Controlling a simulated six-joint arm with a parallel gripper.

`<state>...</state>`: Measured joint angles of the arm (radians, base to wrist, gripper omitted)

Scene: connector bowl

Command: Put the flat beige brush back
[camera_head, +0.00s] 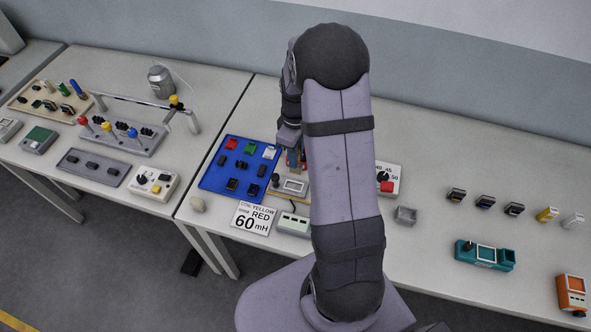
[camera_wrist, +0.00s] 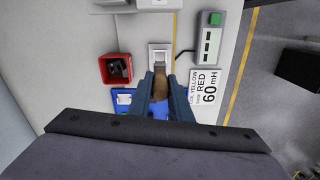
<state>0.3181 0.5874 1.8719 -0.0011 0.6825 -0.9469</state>
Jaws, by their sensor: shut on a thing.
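My gripper (camera_wrist: 163,98) has its two blue fingers shut on a narrow brown-beige piece (camera_wrist: 160,82), which looks like the flat beige brush. Most of it is hidden between the fingers. In the head view my gripper (camera_head: 291,140) points down above the right edge of the blue tray (camera_head: 207,184). The held piece there is mostly hidden by my arm. A beige-based unit with a pale square face (camera_head: 293,187) lies just below it in the head view and also shows beyond the fingertips in the wrist view (camera_wrist: 159,54).
A red box (camera_wrist: 104,71) with a black part stands left of the fingers in the wrist view. A printed sign (camera_head: 254,218) and a grey-green device (camera_head: 293,225) lie in front. Several connectors and a teal device (camera_head: 486,254) are at right. My arm hides the middle.

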